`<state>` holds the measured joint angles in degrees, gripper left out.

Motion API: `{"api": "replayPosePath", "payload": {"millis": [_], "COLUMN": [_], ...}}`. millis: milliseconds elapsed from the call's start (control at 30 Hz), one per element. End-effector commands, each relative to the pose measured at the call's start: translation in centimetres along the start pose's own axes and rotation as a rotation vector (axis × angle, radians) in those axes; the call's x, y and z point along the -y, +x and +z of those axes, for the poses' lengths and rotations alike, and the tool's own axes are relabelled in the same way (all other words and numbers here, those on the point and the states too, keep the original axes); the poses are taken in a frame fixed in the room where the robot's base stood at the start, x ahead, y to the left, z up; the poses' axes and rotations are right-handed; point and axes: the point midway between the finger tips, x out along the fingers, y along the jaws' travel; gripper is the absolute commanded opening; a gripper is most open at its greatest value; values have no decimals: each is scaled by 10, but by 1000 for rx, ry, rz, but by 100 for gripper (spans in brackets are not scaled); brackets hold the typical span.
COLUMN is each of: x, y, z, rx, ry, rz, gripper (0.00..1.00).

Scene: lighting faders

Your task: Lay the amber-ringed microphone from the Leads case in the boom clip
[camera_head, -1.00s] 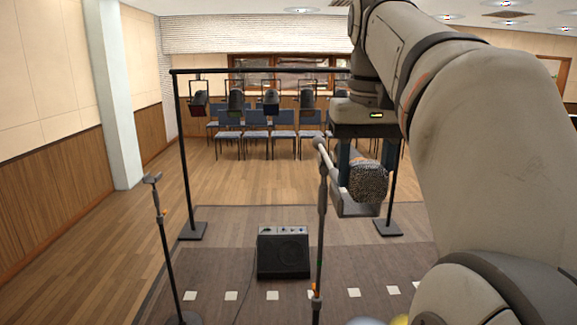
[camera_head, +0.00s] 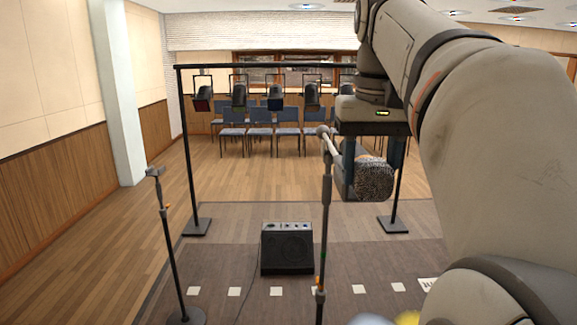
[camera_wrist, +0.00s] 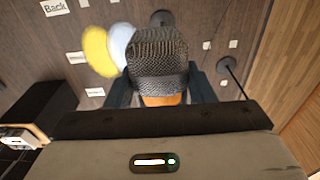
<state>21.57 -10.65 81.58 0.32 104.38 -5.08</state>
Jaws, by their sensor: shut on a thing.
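My gripper (camera_head: 374,165) is shut on a microphone with a dark mesh head (camera_head: 374,181). In the wrist view the mesh head (camera_wrist: 158,60) sticks out between the fingers, with an amber ring (camera_wrist: 162,100) at its base. The middle stand (camera_head: 326,205) carries a short boom (camera_head: 329,143) that slopes down to the right, toward the held microphone. The boom clip is mostly hidden behind the microphone and fingers. I cannot tell whether the microphone touches it. The Leads case is not identifiable in view.
Another stand (camera_head: 165,225) rises at the left. A black amplifier (camera_head: 287,249) sits on the floor behind the middle stand. A lamp frame (camera_head: 188,150) and chairs (camera_head: 260,139) are farther back. Yellow (camera_wrist: 98,52) and pale blue round things lie below, blurred.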

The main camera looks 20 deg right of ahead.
Motion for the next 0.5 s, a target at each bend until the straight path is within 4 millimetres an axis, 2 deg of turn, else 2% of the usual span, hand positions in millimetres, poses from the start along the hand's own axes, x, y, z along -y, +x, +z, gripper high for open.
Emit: {"api": "replayPosePath", "payload": {"millis": [33,100,400,433,500], "x": [0,0,0,0,0], "y": [15,20,24,24,24], "z": [1,2,2,2,2], "rx": [25,31,39,39,40], "ry": [0,0,-1,-1,-1], "rz": [-2,-3,-3,-3,-3], "gripper": [18,18,18,50,55]}}
